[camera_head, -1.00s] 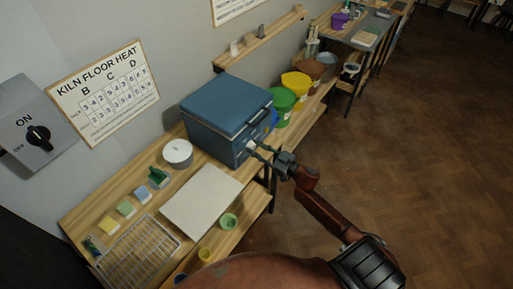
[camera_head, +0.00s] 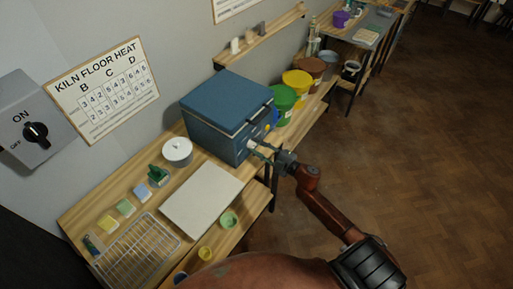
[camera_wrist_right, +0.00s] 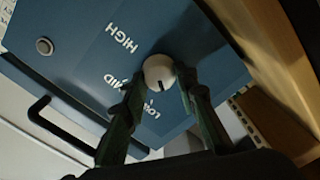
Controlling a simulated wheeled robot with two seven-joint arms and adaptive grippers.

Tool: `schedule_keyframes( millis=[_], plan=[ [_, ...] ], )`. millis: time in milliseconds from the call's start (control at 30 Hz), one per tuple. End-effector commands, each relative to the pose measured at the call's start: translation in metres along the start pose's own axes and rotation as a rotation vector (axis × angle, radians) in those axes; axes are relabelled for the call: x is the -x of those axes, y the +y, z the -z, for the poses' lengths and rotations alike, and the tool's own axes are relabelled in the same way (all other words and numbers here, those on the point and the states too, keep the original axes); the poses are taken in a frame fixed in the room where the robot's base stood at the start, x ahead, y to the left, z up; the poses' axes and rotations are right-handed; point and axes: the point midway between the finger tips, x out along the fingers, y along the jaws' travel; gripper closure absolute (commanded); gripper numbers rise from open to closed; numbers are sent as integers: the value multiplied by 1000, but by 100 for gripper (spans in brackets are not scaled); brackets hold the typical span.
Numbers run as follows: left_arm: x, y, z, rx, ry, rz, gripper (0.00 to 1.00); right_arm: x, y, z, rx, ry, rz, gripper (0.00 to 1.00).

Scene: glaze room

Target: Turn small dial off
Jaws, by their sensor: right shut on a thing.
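The small dial is a round white knob with a dark pointer mark, on the front panel of the blue kiln-like box (camera_head: 217,136). In the right wrist view the dial (camera_wrist_right: 158,72) sits between my right gripper's (camera_wrist_right: 156,84) fingertips, beside the printed words HIGH, MID and LOW. Its pointer mark faces the lower part of the dial. My right gripper (camera_head: 257,147) is shut on the dial, and its fingers partly cover it in the head view. My left gripper is not in view.
A grey wall switch box (camera_head: 36,133) marked ON and OFF hangs at the left. On the bench stand a white pot (camera_head: 177,149), a pale board (camera_head: 201,199), a wire rack (camera_head: 138,252) and green (camera_head: 284,108) and yellow buckets (camera_head: 298,84). Open floor lies right.

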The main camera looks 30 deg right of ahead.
Motion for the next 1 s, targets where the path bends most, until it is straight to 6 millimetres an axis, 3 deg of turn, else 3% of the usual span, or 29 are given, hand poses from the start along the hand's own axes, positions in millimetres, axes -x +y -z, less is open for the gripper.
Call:
schedule_keyframes(
  millis=[500, 1000],
  plan=[
    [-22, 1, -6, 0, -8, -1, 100, -3, 3, 2, 421, 5, -9, 97],
    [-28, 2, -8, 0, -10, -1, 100, -3, 3, 3, 563, 5, -9, 97]
  ],
)
